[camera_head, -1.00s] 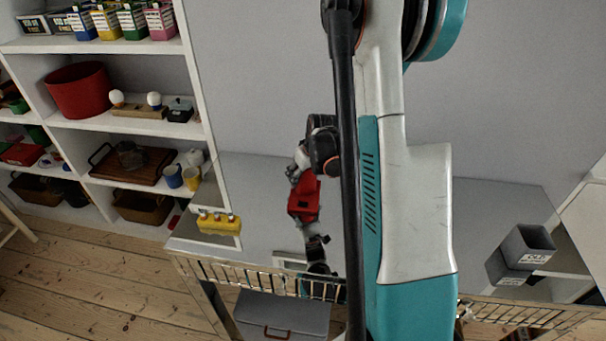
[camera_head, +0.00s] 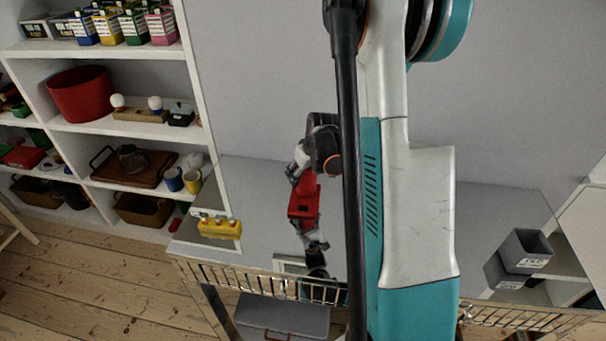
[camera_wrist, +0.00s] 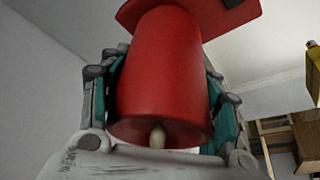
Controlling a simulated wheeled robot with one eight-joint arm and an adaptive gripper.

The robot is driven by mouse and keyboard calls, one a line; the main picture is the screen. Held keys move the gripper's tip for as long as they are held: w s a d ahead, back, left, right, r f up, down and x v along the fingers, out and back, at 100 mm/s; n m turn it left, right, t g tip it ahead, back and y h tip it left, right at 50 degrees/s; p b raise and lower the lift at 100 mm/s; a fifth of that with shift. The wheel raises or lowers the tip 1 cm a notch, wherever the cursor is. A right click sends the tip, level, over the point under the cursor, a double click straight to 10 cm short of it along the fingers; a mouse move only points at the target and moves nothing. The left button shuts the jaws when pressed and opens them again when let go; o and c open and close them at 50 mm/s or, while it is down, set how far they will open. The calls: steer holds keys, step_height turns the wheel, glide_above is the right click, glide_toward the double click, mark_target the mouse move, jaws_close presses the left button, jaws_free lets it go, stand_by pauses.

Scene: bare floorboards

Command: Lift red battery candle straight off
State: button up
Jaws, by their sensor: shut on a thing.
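The red battery candle (camera_wrist: 163,75) fills the middle of the wrist view, with its small pale flame tip (camera_wrist: 157,137) towards my palm. My gripper (camera_wrist: 162,95) is shut around its sides, one teal-padded finger on each side. At the candle's far end a wider flat red shape (camera_wrist: 200,15) shows; I cannot tell whether it is a separate holder. In the head view the red candle (camera_head: 303,200) hangs below my gripper (camera_head: 304,180), over the grey tabletop (camera_head: 262,205). My arm covers part of that tabletop, and any gap under the candle is unclear.
A yellow block with several knobs (camera_head: 219,229) sits at the table's left end. Grey bins (camera_head: 527,251) stand at the right. A metal rail (camera_head: 245,281) runs along the front edge. Loaded white shelves (camera_head: 130,128) stand at the left.

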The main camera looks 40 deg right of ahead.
steer(key=shift+r, duration=0.2)
steer(key=shift+r+p, duration=1.75)
steer(key=shift+r, duration=0.8)
steer(key=shift+a, duration=0.1)
